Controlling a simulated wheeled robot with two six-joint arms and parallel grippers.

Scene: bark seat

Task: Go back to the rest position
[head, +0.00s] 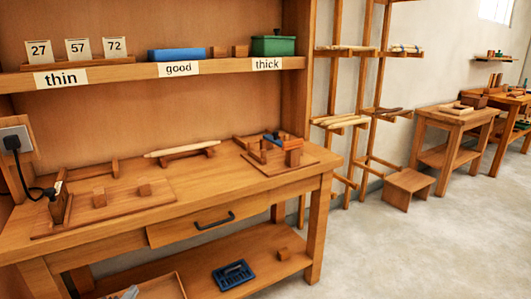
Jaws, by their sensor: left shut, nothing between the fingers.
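Only a small pale grey tip of my left gripper (130,292) shows, at the bottom edge of the head view, left of the middle. It appears in front of a shallow wooden tray at the lower shelf. It is shut with nothing seen in it, and the rest of the arm is out of frame. My right gripper is not in view.
A wooden workbench (230,190) with a drawer fills the left, bearing wooden jigs and a pale rod (182,149). A blue tray (233,275) lies on its lower shelf. Labelled shelf (215,67) above holds cards, a blue block and a green box.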

